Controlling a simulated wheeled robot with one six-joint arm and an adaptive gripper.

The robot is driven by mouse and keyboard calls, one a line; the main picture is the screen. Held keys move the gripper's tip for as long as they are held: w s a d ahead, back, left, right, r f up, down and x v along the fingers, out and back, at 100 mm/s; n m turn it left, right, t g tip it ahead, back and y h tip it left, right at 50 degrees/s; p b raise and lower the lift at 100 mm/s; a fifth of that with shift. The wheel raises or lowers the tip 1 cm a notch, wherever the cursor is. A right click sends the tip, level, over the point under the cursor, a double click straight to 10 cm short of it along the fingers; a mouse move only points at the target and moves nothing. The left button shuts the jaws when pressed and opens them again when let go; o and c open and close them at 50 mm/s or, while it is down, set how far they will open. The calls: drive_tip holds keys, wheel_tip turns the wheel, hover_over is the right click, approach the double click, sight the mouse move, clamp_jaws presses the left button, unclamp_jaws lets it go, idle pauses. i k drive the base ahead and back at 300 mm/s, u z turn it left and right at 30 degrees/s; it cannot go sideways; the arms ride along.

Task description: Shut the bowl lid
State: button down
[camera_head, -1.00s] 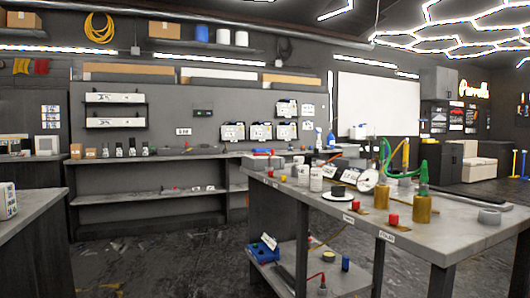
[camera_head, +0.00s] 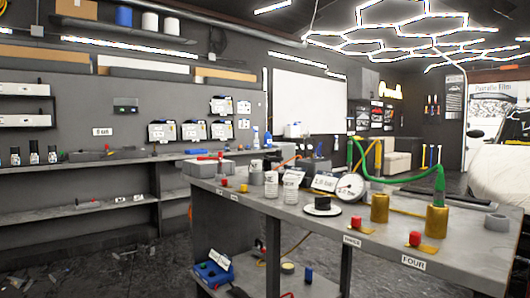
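No clearly recognisable bowl or bowl lid shows. On the grey workbench (camera_head: 320,233) stand two brass cylinders, one farther back (camera_head: 379,208) and one nearer the front edge (camera_head: 436,221). A green hose (camera_head: 400,180) runs into the nearer cylinder's top. A round dial gauge (camera_head: 350,187) stands to their left. A black round piece (camera_head: 322,203) sits on a white disc in front of the gauge. My gripper is in no part of the view.
Red-topped pieces (camera_head: 415,238) stand along the bench front, above a "FOUR" label (camera_head: 413,262). A blue item (camera_head: 214,270) is on the lower shelf.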

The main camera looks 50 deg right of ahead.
sight(278, 157)
drive_tip(key=i, duration=2.1)
drive_tip(key=z, duration=2.9)
